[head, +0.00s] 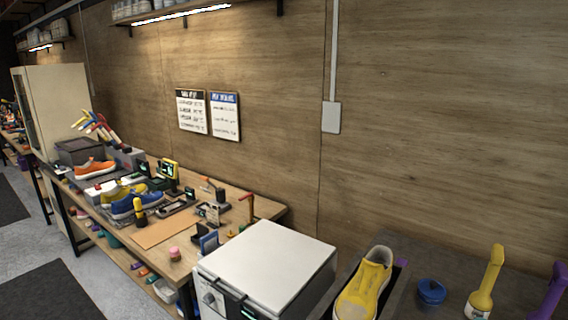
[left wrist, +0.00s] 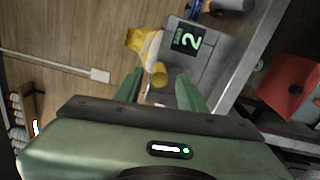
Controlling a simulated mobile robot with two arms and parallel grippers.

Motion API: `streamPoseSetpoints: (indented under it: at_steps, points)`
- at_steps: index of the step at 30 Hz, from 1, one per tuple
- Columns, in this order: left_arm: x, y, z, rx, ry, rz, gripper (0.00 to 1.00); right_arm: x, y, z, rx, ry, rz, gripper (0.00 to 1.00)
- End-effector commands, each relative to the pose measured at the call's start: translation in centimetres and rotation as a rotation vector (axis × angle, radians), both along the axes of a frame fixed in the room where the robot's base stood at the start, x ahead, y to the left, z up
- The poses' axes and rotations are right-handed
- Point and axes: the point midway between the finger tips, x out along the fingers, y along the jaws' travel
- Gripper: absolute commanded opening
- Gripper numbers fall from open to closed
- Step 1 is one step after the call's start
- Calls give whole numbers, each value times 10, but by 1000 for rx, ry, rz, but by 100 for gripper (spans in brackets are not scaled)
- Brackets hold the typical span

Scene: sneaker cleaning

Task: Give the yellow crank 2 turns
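The yellow crank (left wrist: 146,44) is in the left wrist view, near the top centre. Its round yellow knob (left wrist: 159,75) sticks out toward the camera. It is on a grey unit (left wrist: 208,58) whose small dark display shows a green-white 2. My left gripper (left wrist: 160,77) has its two green fingers apart, one on each side of the knob in the picture. I see no contact, and cannot tell if the tips reach the knob's depth. I cannot make out the crank in the head view. Neither gripper shows in the head view.
In the left wrist view a red object (left wrist: 290,84) lies at the right. In the head view a white box machine (head: 268,265), a yellow shoe (head: 363,287), a blue jar (head: 431,292) and a yellow brush (head: 486,284) stand in front. A bench with shoes is at the left.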

Motion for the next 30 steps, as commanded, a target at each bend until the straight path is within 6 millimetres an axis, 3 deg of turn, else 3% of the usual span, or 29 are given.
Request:
streamPoseSetpoints:
  at_steps: [15,27,30]
  points:
    - [-33,24,-1,1,1,0,40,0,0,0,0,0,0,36]
    - [-36,26,-1,1,2,0,40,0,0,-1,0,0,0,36]
    - [-35,28,-16,38,7,5,40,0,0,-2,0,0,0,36]
